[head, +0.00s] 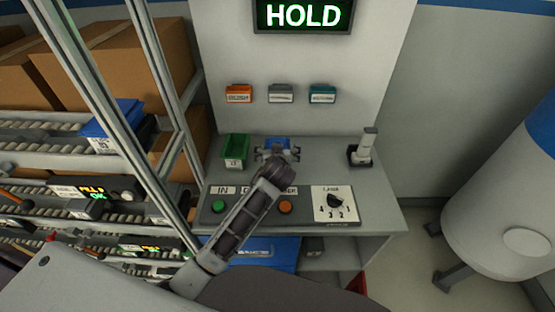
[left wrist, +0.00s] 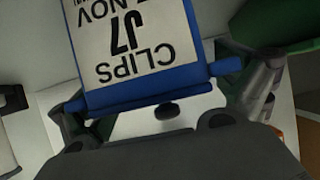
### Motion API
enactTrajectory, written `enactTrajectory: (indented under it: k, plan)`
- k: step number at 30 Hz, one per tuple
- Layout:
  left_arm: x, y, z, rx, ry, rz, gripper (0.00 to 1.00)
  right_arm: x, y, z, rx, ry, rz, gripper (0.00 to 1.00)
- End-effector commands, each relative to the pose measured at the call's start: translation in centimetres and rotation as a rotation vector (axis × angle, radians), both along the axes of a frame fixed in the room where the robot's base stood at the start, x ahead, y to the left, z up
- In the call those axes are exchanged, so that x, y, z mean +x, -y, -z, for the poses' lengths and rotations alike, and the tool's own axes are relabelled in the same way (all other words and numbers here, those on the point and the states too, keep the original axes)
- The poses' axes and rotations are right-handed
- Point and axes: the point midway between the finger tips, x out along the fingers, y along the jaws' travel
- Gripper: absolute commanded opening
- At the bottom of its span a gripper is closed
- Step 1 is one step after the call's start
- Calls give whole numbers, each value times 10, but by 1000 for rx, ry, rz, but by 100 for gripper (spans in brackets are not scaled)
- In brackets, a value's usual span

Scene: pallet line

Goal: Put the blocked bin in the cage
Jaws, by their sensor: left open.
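A small blue bin (head: 278,143) stands on the grey bench, partly hidden behind my left gripper (head: 277,154). In the left wrist view the blue bin (left wrist: 150,92) fills the upper middle, its white label reading CLIPS, J7 and NOV. My left gripper (left wrist: 165,108) is open, with one finger on each side of the bin's near end; I cannot tell whether they touch it. A green bin (head: 235,147) with a white label stands left of the blue one. I cannot make out which bin is blocked, or a cage. My right gripper is not in view.
A lit HOLD sign (head: 303,15) hangs above three small wall holders. The bench panel has a green button (head: 219,206), an orange button (head: 285,207) and a dial (head: 334,202). A roller rack with boxes stands left, its metal posts near my arm. A grey device (head: 364,149) stands right.

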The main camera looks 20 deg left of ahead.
Motion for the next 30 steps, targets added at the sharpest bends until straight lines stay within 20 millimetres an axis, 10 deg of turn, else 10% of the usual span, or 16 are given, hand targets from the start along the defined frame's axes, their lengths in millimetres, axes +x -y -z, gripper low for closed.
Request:
enactTrajectory:
  k: [14,30]
  plan:
    - [1,0,1,0,0,0,100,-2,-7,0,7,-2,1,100]
    - [0,0,2,-1,-3,0,34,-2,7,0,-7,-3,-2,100]
